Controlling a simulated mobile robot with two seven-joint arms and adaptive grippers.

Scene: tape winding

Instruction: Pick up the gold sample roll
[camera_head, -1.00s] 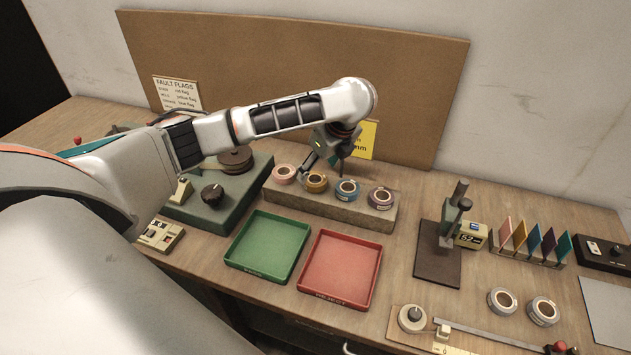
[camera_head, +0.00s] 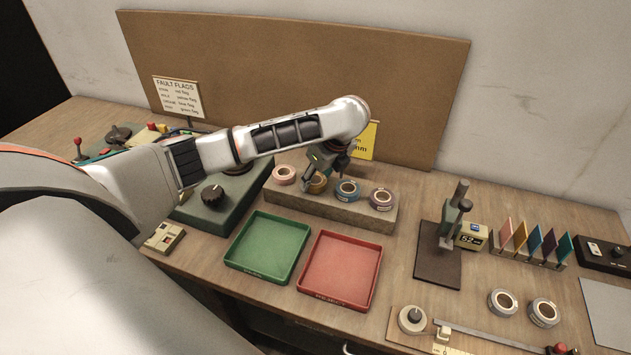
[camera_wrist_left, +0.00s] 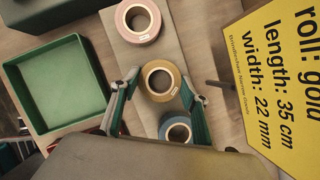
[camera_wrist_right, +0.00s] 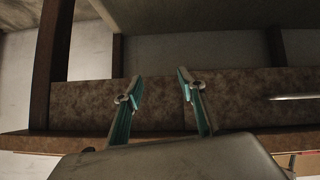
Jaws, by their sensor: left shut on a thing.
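The gold roll (camera_head: 318,183) stands second from the left on a raised rack (camera_head: 262,204), partly hidden by my left gripper (camera_head: 317,180). In the left wrist view the gold roll (camera_wrist_left: 160,81) lies between the two fingers of my left gripper (camera_wrist_left: 159,84), which are shut on its sides. I cannot see it lifted clear of the rack. My right gripper (camera_wrist_right: 158,77) shows only in its own wrist view, with its fingers apart and nothing between them.
A pink roll (camera_head: 284,174) sits left of the gold one; a blue roll (camera_head: 347,190) and a purple roll (camera_head: 381,198) sit right. A yellow card (camera_wrist_left: 270,70) reads gold, 35 cm, 22 mm. Green (camera_head: 237,262) and red (camera_head: 308,288) trays lie in front.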

